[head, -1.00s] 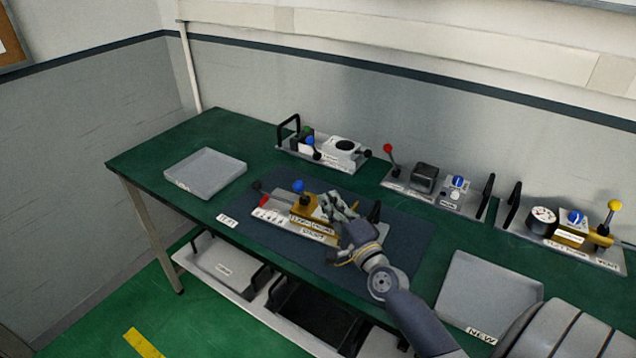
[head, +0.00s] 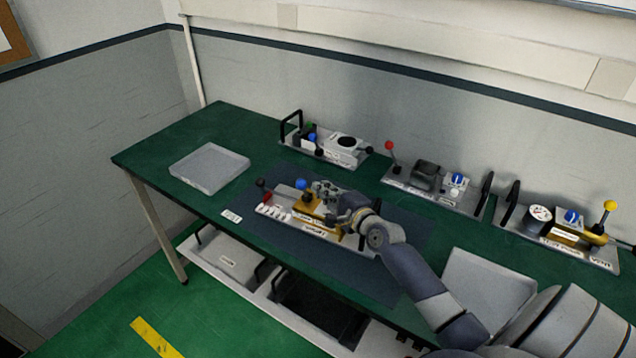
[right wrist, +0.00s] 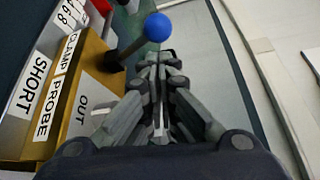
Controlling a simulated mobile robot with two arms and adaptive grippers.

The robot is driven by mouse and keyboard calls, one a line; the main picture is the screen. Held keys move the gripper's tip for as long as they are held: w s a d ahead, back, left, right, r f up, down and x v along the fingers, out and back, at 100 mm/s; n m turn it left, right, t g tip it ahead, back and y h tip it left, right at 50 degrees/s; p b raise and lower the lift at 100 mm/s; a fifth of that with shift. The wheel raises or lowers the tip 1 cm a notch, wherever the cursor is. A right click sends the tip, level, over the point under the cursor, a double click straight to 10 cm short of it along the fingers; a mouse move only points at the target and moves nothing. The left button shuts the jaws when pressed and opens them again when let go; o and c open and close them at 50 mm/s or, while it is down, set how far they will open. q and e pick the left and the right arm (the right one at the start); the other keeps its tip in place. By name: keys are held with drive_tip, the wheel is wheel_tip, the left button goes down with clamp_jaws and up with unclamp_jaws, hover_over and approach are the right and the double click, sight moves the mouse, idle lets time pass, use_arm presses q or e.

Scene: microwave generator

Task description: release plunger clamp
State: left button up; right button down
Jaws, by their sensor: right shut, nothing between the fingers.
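The clamp fixture is a pale plate (head: 272,212) with a yellow block (head: 303,213) on the dark mat. A lever with a blue ball knob (head: 302,184) rises from the block. The right wrist view shows the blue knob (right wrist: 157,27) on a dark stem, and the yellow block (right wrist: 88,85) lettered CLAMP, PROBE and OUT. My right gripper (head: 322,187) is just right of the blue knob and above the block, pointing left. In the right wrist view its fingers (right wrist: 160,75) are shut and empty, close to the lever; contact cannot be told. My left gripper is not in view.
A black-knobbed lever (head: 261,183) stands at the fixture's left end. Other fixtures with a red knob (head: 389,145) and a yellow knob (head: 610,205) line the back. Grey trays lie left (head: 209,168) and right (head: 487,283).

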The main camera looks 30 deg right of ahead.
sight(318, 204)
drive_tip(key=shift+w+f, duration=0.2)
drive_tip(key=shift+w, duration=1.35)
drive_tip(key=shift+s+a+f+b, duration=0.15)
drive_tip(key=shift+a+f+b, duration=0.1)
drive_tip(key=shift+b, duration=0.4)
drive_tip(key=shift+s+a+r+n+t, duration=0.1)
drive_tip(key=shift+a+n+t, duration=0.1)
drive_tip(key=shift+n+t, duration=0.15)
drive_tip(key=shift+s+a+r, duration=0.1)
drive_tip(key=shift+a+r, duration=0.15)
drive_tip(key=shift+r, duration=0.05)
drive_tip(key=shift+d+f, duration=0.1)
